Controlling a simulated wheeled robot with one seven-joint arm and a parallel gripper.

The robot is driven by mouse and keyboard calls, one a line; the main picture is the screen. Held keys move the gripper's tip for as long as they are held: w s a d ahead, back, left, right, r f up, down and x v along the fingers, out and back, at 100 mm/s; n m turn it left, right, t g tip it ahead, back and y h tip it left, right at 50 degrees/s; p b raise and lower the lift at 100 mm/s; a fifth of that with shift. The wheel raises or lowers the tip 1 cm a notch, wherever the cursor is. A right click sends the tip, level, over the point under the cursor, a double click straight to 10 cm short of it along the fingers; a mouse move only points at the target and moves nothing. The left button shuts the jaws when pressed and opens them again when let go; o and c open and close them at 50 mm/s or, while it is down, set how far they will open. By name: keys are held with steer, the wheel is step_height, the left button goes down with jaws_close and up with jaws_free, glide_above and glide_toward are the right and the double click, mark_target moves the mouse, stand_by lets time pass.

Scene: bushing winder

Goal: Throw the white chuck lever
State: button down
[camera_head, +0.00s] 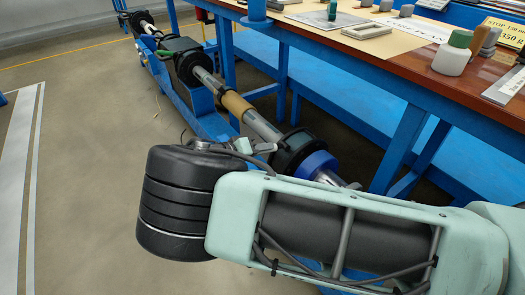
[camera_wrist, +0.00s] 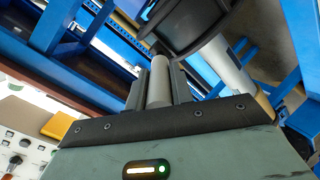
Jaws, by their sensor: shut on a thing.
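In the wrist view, my gripper (camera_wrist: 159,72) has its two dark fingers on either side of a pale grey-white rod, the chuck lever (camera_wrist: 158,88). The fingers are shut on it. The lever's far end lies close to the black chuck (camera_wrist: 190,22), and where they join is hard to make out. In the head view, the black chuck (camera_head: 293,150) sits on the winder's shaft line beside a blue ring (camera_head: 318,164). There my black wrist housing hides most of the gripper, and I cannot clearly tell the lever from the small grey parts beside it.
The winder's steel shaft (camera_head: 262,126) carries a tan sleeve (camera_head: 236,104) and runs away to the back left. A blue-framed workbench (camera_head: 400,75) with a white bottle (camera_head: 451,58) stands close on the right. The floor (camera_head: 85,150) on the left is clear.

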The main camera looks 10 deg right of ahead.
steer(key=shift+f, duration=0.1)
steer(key=c, duration=1.2)
jaws_free()
steer(key=shift+c, duration=0.2)
steer(key=v, duration=1.7)
steer(key=shift+s+b, duration=0.15)
steer(key=shift+b, duration=0.2)
steer(key=shift+a, duration=0.15)
